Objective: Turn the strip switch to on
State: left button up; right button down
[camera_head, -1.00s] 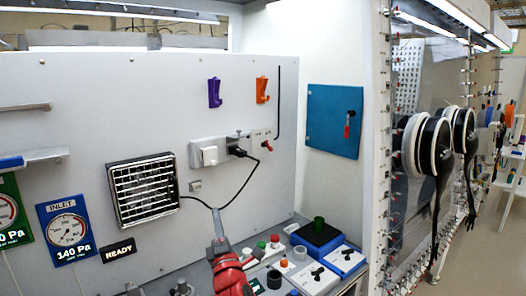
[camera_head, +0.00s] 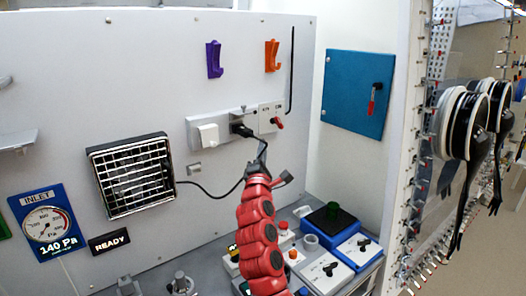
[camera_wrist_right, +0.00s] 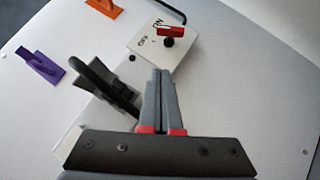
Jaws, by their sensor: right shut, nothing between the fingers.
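The strip switch (camera_head: 278,123) is a red lever on a pale plate at the right end of the power strip (camera_head: 223,128) on the back wall. In the right wrist view, the red lever (camera_wrist_right: 171,31) sits on a dark pivot beside small markings on the plate. My right gripper (camera_wrist_right: 160,72) is shut and empty, its fingertips pointing toward the switch plate, apparently short of the lever. In the head view my red right arm rises from below, with its gripper (camera_head: 258,168) below the strip. My left gripper is not in view.
A black plug (camera_head: 241,130) with a cable sits left of the switch; it shows close beside the fingers in the wrist view (camera_wrist_right: 112,85). A white plug (camera_head: 208,135) is farther left. Purple (camera_head: 214,60) and orange (camera_head: 272,56) hooks hang above. Switch boxes crowd the bench below.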

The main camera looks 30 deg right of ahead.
aim_at(276, 120)
jog(key=w+d+r, duration=0.1)
jog(key=d, duration=0.1)
jog(key=w+d+r+p, duration=0.1)
jog(key=d, duration=0.1)
jog(key=w+d+r+p, duration=0.1)
jog(key=w+d, duration=0.1)
jog(key=shift+d+r, duration=0.15)
jog(key=shift+r, duration=0.05)
jog(key=r+m+g+p, duration=0.1)
jog(key=p, duration=0.2)
jog(key=r+m+g+p, duration=0.1)
jog(key=m+p, duration=0.1)
jog(key=p, duration=0.1)
jog(key=shift+d+r+g, duration=0.2)
jog(key=shift+g, duration=0.1)
jog(key=shift+d+m+g+y+p, duration=0.1)
jog(key=shift+m+g+y+p, duration=0.2)
jog(key=shift+m+p, duration=0.35)
jog(key=shift+d+f+m+g+y+p, duration=0.15)
jog(key=shift+m+g+y+p, duration=0.15)
jog(key=shift+m+g+p, duration=0.25)
